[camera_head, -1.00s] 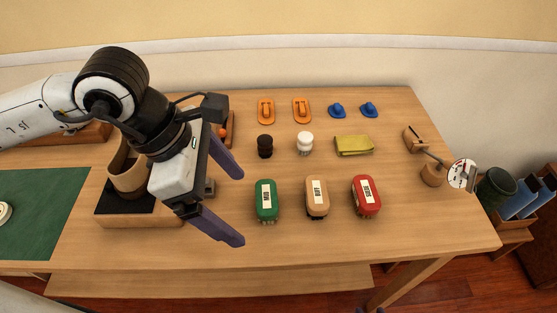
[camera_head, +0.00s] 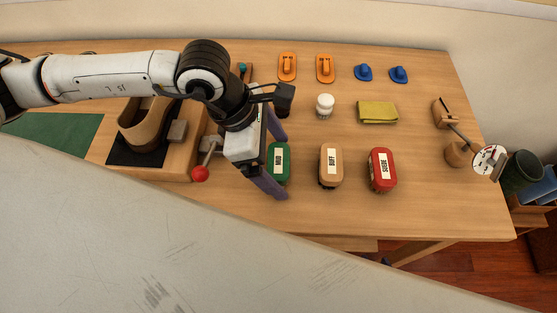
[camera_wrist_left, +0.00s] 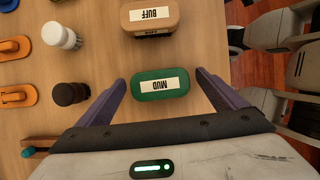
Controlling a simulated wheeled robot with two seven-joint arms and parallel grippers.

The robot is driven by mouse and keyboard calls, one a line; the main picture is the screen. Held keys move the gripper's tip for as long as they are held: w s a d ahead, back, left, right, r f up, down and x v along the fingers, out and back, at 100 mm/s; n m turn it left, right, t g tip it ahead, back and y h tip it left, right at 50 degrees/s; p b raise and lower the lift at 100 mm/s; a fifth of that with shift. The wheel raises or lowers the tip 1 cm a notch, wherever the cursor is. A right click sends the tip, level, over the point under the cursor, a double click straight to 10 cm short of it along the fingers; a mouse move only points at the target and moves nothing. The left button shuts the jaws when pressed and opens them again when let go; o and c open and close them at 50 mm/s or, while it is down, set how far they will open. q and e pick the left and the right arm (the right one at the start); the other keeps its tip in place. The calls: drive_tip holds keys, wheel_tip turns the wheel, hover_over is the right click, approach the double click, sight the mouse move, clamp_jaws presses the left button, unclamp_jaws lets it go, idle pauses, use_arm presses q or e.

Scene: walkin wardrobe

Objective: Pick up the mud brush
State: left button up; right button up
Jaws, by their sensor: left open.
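The mud brush is a green block (camera_head: 279,163) with a white MUD label, lying on the wooden table. In the head view my left gripper (camera_head: 281,164) is over it, one purple finger behind and one in front. In the left wrist view the mud brush (camera_wrist_left: 160,84) lies between the two open fingers (camera_wrist_left: 160,86), with a gap on each side. The gripper is open and holds nothing. My right gripper is not in view.
The tan BUFF brush (camera_head: 331,165) and the red SUEDE brush (camera_head: 382,170) stand in a row to the right. A black-topped jar (camera_head: 284,99) and a white jar (camera_head: 325,105) are behind. A shoe (camera_head: 146,123) on a wooden stand is to the left.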

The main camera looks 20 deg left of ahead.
sight(279, 161)
use_arm(q)
drive_tip(key=shift+d+f, duration=0.1)
drive_tip(key=shift+f, duration=0.2)
drive_tip(key=c, duration=1.2)
drive_tip(key=shift+o, duration=0.2)
wheel_tip(279, 161, up, 10)
drive_tip(key=shift+r, duration=0.1)
drive_tip(key=o, duration=0.5)
drive_tip(key=c, duration=0.6)
